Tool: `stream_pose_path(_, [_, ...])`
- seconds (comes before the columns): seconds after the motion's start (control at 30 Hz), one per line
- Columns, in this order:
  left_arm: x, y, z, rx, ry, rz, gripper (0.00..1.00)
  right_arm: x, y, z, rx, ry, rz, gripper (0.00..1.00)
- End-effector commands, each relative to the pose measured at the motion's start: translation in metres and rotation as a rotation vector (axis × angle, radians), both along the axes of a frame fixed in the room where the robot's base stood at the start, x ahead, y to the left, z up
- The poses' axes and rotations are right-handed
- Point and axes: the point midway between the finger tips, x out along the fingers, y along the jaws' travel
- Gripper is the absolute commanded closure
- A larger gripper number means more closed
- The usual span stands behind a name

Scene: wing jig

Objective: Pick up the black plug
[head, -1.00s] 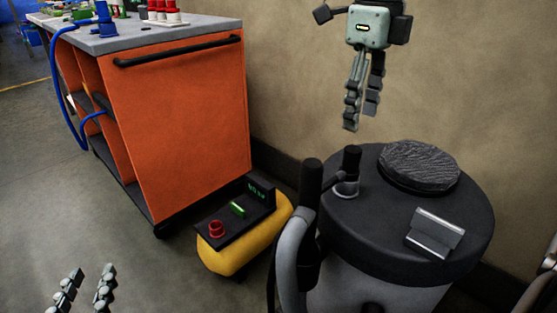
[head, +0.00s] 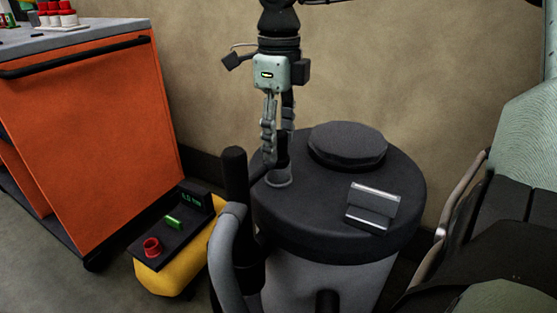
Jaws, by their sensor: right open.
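The black plug (head: 283,150) stands upright in a grey ring-shaped socket (head: 278,178) on the dark lid of a drum-shaped vacuum (head: 325,215). My right gripper (head: 277,152) points down from above at the plug. Its fingers are apart. One finger hangs at the plug's left side, and the other is partly hidden at or behind the plug's top. I cannot tell whether either finger touches it. My left gripper is out of view.
A round dark pad (head: 348,146) and a metal latch (head: 373,206) sit on the lid. A black upright tube (head: 236,190) with a grey hose stands left of the socket. A yellow unit (head: 165,277) and an orange cabinet (head: 95,140) are at left.

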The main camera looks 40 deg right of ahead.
Motion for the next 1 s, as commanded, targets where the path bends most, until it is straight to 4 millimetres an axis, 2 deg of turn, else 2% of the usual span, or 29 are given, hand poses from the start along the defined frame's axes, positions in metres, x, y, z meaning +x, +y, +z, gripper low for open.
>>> stream_pose_path(0.2, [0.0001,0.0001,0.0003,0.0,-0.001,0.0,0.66,0.0001,0.0,-0.0001,0.0,-0.001,0.0,0.49])
stream_pose_path(0.6, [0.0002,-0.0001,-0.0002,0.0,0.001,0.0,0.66,0.0002,0.0,0.0002,0.0,-0.001,0.0,0.98])
stream_pose_path(1.0, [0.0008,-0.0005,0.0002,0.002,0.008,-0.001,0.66,0.0008,0.0001,0.0081,-0.001,-0.004,0.0,1.0])
